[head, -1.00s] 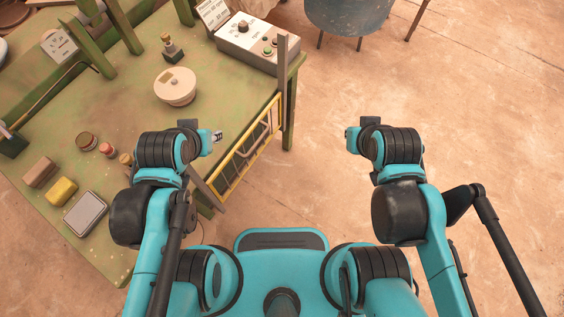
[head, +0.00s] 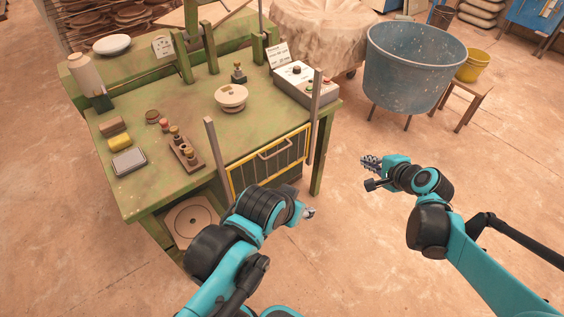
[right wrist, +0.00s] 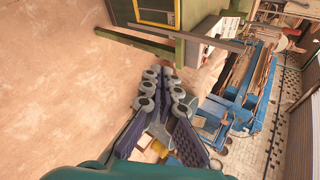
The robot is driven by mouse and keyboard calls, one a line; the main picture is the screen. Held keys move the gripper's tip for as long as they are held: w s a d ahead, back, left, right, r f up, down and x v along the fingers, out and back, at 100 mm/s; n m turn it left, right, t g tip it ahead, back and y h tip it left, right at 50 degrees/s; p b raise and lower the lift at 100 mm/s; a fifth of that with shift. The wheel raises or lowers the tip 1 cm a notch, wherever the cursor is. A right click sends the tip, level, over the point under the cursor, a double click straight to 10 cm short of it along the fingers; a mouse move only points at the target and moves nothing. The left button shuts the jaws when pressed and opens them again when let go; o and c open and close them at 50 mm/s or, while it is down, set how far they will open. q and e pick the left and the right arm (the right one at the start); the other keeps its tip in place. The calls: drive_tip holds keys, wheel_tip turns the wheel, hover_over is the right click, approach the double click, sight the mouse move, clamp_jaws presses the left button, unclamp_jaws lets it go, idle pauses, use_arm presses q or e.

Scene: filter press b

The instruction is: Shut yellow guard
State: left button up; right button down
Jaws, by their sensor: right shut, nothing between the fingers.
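The yellow guard (head: 272,160) is a yellow-edged barred panel with a pale handle (head: 275,149). It sits low at the front of the green bench, between two upright posts, its top edge near the bench top. A yellow-edged dark panel (right wrist: 157,14) at the top of the right wrist view looks like it. My right gripper (head: 369,162) is shut and empty, out over the floor to the right of the guard and apart from it. Its fingers (right wrist: 164,82) show in the right wrist view. My left gripper (head: 309,212) is below and right of the guard, mostly hidden by its wrist.
The green bench (head: 195,196) carries a round pale dish (head: 231,97), a control box (head: 302,82) and several small items at left. A large blue-grey tub (head: 412,68) and a stool with a yellow bucket (head: 474,65) stand at back right. The floor at right is clear.

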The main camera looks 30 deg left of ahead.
drive_tip(key=w+a+f+m+y+b, duration=0.1)
drive_tip(key=w+a+f+m+y, duration=0.15)
drive_tip(key=a+f, duration=0.45)
drive_tip(key=w+a+f+m+y, duration=0.25)
drive_tip(key=a+f+m, duration=0.2)
drive_tip(key=a, duration=0.35)
drive_tip(key=s+a+f+m+g+y+b, duration=0.1)
drive_tip(key=a+f+m, duration=0.25)
drive_tip(key=f, duration=0.35)
drive_tip(key=s+a+f+m+y, duration=0.1)
drive_tip(key=s+a+f+m, duration=0.1)
drive_tip(key=a+f, duration=0.4)
drive_tip(key=f+b+x, duration=0.1)
drive_tip(key=b+x, duration=0.3)
drive_tip(key=x, duration=0.6)
drive_tip(key=r, duration=0.2)
drive_tip(key=d+r, duration=0.1)
drive_tip(key=r, duration=0.1)
drive_tip(key=shift+s+d+b, duration=0.15)
drive_tip(key=shift+d+b, duration=0.1)
drive_tip(key=shift+b, duration=0.1)
